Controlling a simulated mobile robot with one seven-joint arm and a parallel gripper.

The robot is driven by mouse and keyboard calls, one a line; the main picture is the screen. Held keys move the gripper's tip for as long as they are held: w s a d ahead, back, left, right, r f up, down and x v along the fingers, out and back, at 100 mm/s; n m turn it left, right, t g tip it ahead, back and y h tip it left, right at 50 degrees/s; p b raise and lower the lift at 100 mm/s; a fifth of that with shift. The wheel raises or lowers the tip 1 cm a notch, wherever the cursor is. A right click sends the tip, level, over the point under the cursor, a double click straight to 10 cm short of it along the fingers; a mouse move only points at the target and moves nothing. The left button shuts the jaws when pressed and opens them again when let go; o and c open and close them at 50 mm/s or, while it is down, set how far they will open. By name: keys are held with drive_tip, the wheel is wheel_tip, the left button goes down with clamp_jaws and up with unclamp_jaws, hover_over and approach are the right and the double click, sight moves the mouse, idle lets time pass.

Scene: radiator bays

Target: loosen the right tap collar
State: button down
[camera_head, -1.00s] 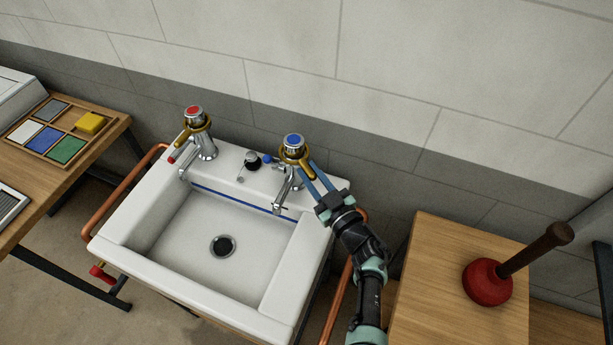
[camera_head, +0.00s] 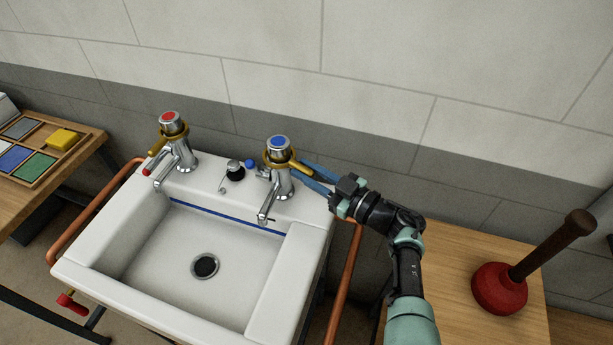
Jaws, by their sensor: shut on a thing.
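The right tap (camera_head: 281,184) is chrome with a blue-topped head and stands at the sink's back right corner. Its brass collar (camera_head: 270,160) rings the tap below the head, and its short lever points right. My gripper (camera_head: 304,171) comes from the right, its blue fingers shut on the collar's lever, which they partly hide. The left tap (camera_head: 181,155) has a red top and a similar brass collar (camera_head: 160,137) with its lever toward the lower left.
The white sink (camera_head: 99,246) has an empty basin and a dark drain. A black knob (camera_head: 235,168) stands between the taps. A red plunger (camera_head: 497,288) stands on a wooden surface (camera_head: 455,240) at right. A wooden bench with a tile tray (camera_head: 73,158) is at left. Copper pipes (camera_head: 345,285) flank the sink.

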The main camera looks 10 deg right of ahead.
drive_tip(key=shift+r, duration=0.25)
drive_tip(key=c, duration=1)
unclamp_jaws()
drive_tip(key=shift+o, duration=1.3)
drive_tip(key=shift+f, duration=0.15)
drive_tip(key=shift+d, duration=0.1)
drive_tip(key=p+v, duration=0.1)
drive_tip(key=v, duration=1.2)
